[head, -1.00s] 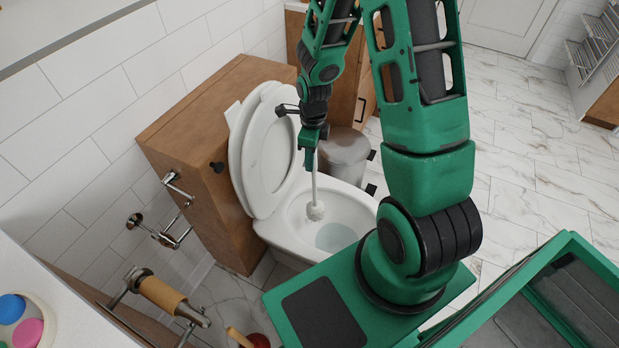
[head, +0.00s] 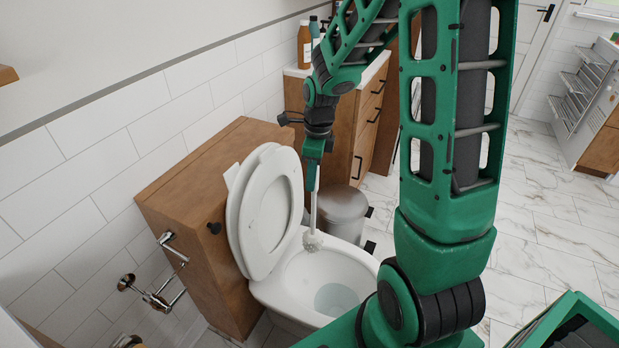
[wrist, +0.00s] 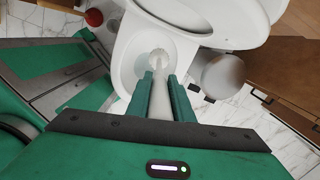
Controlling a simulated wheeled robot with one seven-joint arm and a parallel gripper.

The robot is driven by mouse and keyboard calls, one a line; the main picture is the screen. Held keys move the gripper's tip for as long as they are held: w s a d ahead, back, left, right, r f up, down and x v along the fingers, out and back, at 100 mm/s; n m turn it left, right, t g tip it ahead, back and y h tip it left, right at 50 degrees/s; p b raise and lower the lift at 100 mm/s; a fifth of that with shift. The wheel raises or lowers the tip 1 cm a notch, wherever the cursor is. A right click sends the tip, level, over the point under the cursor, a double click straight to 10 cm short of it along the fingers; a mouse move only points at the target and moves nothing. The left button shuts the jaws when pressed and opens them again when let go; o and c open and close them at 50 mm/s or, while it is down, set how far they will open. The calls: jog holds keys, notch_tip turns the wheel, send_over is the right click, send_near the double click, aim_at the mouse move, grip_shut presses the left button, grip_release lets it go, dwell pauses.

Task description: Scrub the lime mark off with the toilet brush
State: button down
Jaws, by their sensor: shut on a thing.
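My gripper (head: 313,160) is shut on the handle of the white toilet brush (head: 313,210) and holds it upright over the toilet. In the wrist view the brush (wrist: 160,100) runs between the two fingers (wrist: 162,98) toward the bowl. The brush head (head: 313,240) is at the back rim of the toilet bowl (head: 295,280); I cannot tell whether it touches. The toilet lid and seat (head: 268,205) are raised against the wooden cistern box (head: 185,200). I cannot make out the lime mark in either view.
A grey bin (head: 343,212) stands beyond the toilet, before a wooden vanity (head: 365,130) with bottles on top. Metal wall fittings (head: 165,285) stick out at the left. A red plunger cup (wrist: 94,17) is on the floor. Marble floor is open at the right.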

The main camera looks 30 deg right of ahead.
aim_at(311, 233)
jog(key=shift+f, duration=11.45)
